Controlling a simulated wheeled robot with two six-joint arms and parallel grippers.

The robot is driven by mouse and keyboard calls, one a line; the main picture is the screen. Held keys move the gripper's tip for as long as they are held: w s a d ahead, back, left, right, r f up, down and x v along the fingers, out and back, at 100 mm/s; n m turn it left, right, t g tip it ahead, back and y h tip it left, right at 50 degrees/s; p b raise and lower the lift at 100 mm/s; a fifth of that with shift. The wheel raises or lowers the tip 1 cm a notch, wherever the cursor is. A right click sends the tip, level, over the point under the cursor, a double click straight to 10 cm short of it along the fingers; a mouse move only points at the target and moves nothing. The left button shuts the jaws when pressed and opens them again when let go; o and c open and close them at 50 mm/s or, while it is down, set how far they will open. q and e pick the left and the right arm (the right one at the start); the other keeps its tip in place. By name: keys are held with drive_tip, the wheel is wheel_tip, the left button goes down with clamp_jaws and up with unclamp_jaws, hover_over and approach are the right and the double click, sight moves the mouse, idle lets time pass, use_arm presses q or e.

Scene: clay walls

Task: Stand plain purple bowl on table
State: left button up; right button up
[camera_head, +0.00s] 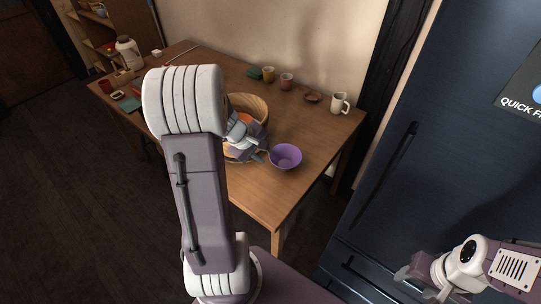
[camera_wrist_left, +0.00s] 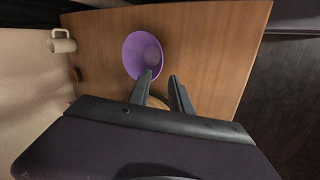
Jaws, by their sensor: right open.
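The plain purple bowl (camera_head: 286,156) stands upright on the wooden table (camera_head: 262,198), near its right end. It also shows in the left wrist view (camera_wrist_left: 140,48), its inside facing the camera. My left gripper (camera_head: 264,155) is at the bowl's left rim. In the left wrist view my left gripper (camera_wrist_left: 161,76) has its fingers apart, one overlapping the bowl's inside and the other outside the rim. Whether either finger touches the bowl cannot be told. My right gripper (camera_head: 415,285) is open and empty at the lower right, away from the table.
A wooden bowl (camera_head: 252,103) with something orange stands behind my left arm. The table's front right is clear. A dark fridge (camera_head: 440,140) stands right.

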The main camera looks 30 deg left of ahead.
use_arm(q)
drive_tip(key=s+d+f+m+g+y, duration=0.1)
drive_tip(key=s+d+m+g, duration=0.3)
drive_tip(key=s+d+m, duration=0.7)
drive_tip(key=d+m, duration=0.3)
drive_tip(key=d, duration=0.1)
drive_tip(key=shift+s+d+f+m+g, duration=0.25)
drive_tip(key=shift+s+f+m+g, duration=0.05)
drive_tip(key=shift+s+m, duration=0.1)
